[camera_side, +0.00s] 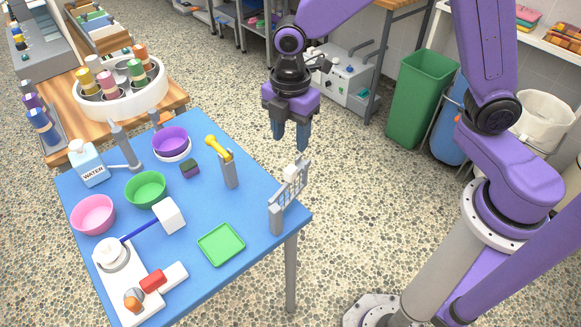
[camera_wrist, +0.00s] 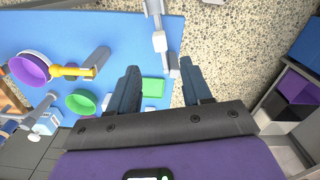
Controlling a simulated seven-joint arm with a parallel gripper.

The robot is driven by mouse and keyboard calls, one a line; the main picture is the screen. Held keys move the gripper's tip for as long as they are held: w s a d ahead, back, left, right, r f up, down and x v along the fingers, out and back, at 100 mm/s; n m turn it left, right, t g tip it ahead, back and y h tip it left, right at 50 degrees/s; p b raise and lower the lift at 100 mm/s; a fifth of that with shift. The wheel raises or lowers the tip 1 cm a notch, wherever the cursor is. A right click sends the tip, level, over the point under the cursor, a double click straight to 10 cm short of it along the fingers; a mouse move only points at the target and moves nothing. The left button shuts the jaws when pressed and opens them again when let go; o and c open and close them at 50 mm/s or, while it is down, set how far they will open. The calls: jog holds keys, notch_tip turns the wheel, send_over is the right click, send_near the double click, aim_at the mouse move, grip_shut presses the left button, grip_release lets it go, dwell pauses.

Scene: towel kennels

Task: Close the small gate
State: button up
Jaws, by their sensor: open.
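The small gate (camera_side: 289,190) is a light grey barred panel standing upright near the right edge of the blue table, on a grey post (camera_side: 276,219). It also shows edge-on from above in the wrist view (camera_wrist: 157,24). A separate grey post (camera_side: 230,172) with a yellow piece (camera_side: 216,146) on top stands to its left; the yellow piece also shows in the wrist view (camera_wrist: 70,72). A gap separates gate and yellow-topped post, so the gate stands open. My gripper (camera_side: 290,139) is open and empty above the gate's far end, fingers pointing down, apparently not touching it.
The blue table (camera_side: 195,275) holds a green tray (camera_side: 221,244), a purple bowl (camera_side: 170,139), a green bowl (camera_side: 146,189), a pink bowl (camera_side: 93,214) and a water bottle (camera_side: 88,163). A small dark block (camera_side: 190,169) lies near the yellow-topped post. Open floor lies right of the table.

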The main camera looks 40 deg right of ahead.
aim_at(290, 168)
notch_tip(290, 168, down, 11)
jog(key=shift+r, duration=0.2)
dwell(0.3)
grip_shut()
